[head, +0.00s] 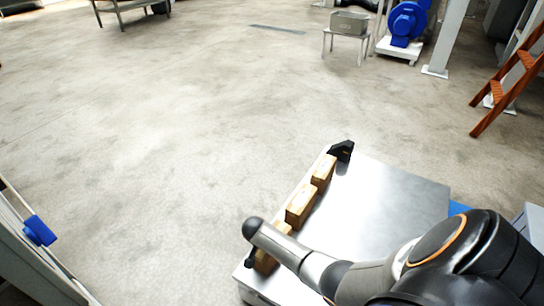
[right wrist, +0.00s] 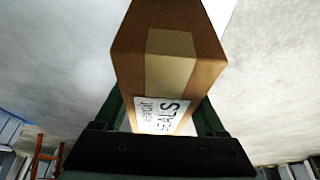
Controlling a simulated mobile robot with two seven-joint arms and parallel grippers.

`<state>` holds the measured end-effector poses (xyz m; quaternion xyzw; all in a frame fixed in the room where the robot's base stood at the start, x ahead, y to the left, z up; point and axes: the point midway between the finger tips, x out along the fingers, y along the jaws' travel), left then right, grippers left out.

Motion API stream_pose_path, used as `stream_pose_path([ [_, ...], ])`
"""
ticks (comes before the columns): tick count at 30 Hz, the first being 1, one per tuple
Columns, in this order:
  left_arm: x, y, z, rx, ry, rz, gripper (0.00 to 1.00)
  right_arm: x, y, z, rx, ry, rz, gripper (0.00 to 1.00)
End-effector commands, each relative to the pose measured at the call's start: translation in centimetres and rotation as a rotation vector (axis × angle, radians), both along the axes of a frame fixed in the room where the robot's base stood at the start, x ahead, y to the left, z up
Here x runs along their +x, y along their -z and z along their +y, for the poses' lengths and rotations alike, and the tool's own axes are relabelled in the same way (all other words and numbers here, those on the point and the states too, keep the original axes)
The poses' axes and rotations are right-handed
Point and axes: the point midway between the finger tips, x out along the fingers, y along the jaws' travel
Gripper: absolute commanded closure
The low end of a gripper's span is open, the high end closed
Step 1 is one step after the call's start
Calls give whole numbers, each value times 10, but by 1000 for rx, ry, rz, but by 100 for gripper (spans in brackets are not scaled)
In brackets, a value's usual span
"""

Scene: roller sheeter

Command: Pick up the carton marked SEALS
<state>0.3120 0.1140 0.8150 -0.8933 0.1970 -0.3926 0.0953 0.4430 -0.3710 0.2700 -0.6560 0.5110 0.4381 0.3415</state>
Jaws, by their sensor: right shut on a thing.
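The carton marked SEALS (right wrist: 170,58) is brown with a tape strip and a white label, large in the right wrist view. My right gripper (right wrist: 162,115) is shut on it, one dark green finger along each side. In the head view, my right arm reaches in from the right over the table's near left corner, beside a partly covered carton (head: 267,261). The right gripper's fingers cannot be made out there, and whether the held carton touches the table is unclear. My left gripper is not in view.
The metal table (head: 390,200) carries two other cartons (head: 301,205) (head: 323,172) along its left edge, with a black piece (head: 342,151) at the far end. Its middle is bare. Open floor lies left; an orange ladder (head: 506,88) stands at right.

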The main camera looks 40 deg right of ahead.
Motion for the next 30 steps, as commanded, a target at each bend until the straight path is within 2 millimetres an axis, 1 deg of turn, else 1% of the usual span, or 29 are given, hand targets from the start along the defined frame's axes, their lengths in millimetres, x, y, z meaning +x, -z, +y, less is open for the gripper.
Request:
stream_pose_path([
  [1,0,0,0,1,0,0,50,0,0,0,1,0,0,75],
  [6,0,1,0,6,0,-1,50,0,0,1,1,0,0,94],
  [8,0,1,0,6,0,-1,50,0,0,1,1,0,0,100],
  [22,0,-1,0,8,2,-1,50,1,-3,0,0,-1,-2,100],
  [26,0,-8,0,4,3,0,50,1,-13,0,0,0,-2,100],
  [30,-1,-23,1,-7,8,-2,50,1,-31,0,0,0,-5,100],
])
